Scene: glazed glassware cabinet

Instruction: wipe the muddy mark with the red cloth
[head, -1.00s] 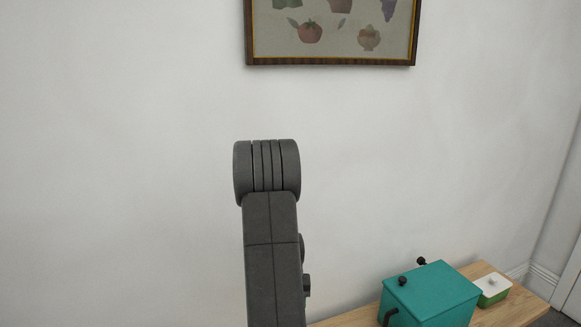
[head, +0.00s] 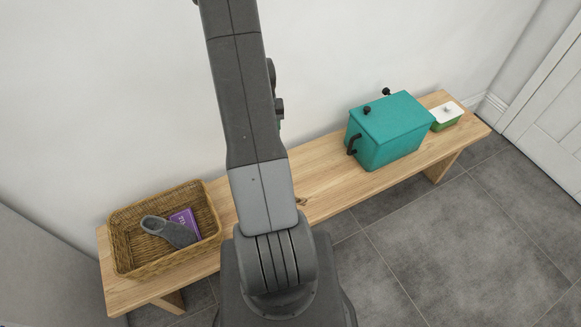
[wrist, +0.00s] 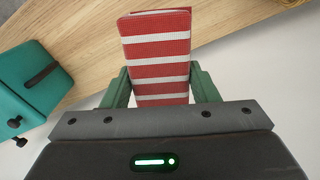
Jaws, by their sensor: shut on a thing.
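The red cloth (wrist: 158,58), with white stripes, is folded between the green fingers of my gripper (wrist: 160,82) in the wrist view. My gripper is shut on it, and the cloth sticks out past the fingertips in front of the wooden bench. I cannot tell whether it touches the wood. In the head view a small brown patch (head: 302,201), which looks like the muddy mark, shows on the bench top just right of my arm. My arm hides the bench around it and hides my gripper there.
The wooden bench (head: 330,196) runs along the wall. A wicker basket (head: 128,262) holding a grey slipper (head: 168,231) and a purple book (head: 186,221) stands at its left. A teal box (head: 392,132) and a green dish with white lid (head: 446,115) stand at its right.

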